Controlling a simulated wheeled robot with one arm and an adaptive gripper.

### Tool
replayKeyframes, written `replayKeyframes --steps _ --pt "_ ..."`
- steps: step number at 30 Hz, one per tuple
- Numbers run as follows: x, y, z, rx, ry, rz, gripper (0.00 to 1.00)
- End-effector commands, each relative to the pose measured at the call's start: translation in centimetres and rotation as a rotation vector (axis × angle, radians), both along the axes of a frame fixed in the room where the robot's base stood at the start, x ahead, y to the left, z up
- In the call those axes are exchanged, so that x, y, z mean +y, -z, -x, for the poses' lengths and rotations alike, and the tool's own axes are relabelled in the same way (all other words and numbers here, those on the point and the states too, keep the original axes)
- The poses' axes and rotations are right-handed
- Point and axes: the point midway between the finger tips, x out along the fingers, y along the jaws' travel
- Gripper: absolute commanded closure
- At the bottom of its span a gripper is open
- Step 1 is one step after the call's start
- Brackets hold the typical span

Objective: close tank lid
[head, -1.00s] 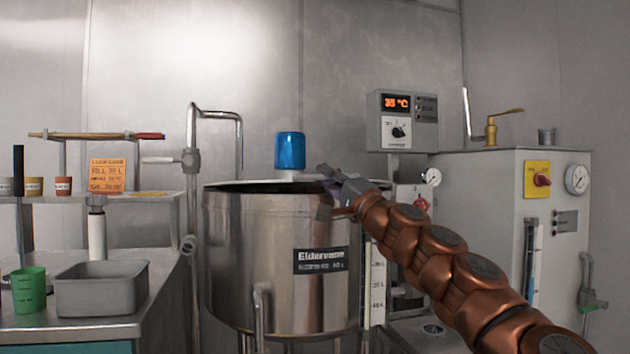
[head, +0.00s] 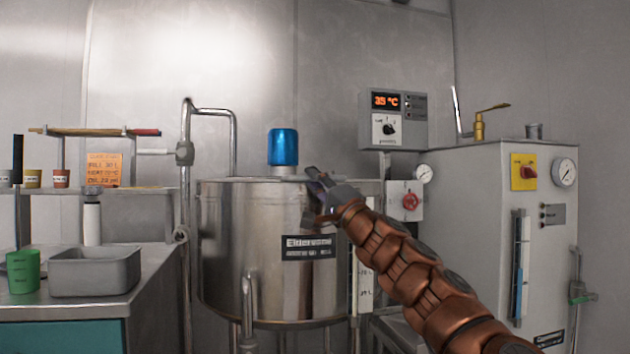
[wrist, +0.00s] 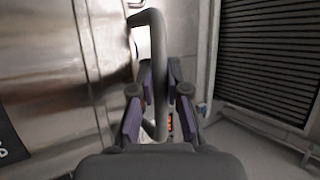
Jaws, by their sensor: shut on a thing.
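The steel tank (head: 240,240) stands in the middle of the head view with a dark label on its front. Its lid (head: 235,180) shows nearly edge-on, lying about flat along the rim; a small gap cannot be ruled out. A blue cylinder (head: 283,147) stands upright at the top of the tank. My gripper (head: 316,180) is at the tank's upper right edge. In the wrist view, my gripper (wrist: 160,75) is shut on a grey curved bar handle (wrist: 157,38), which runs between the fingers beside the tank wall (wrist: 60,70).
A control box (head: 392,118) hangs on the wall behind. A grey cabinet (head: 545,225) with gauge and red switch stands right. On the left bench are a grey tray (head: 95,272) and a green cup (head: 22,272). A steel pipe (head: 186,125) rises left of the tank.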

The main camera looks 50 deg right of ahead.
Motion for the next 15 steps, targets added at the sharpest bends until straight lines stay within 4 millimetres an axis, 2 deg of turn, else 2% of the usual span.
replayKeyframes --steps 1,2,9,15 --pt "-0.15 0.57 -0.25 0.005 0.002 -0.003 1.00" --pt "-0.15 0.60 -0.28 0.006 0.002 -0.003 0.84" --pt "-0.04 0.47 -0.29 0.005 -0.001 -0.003 0.60" --pt "-0.03 0.36 -0.25 0.004 0.000 -0.001 0.60"
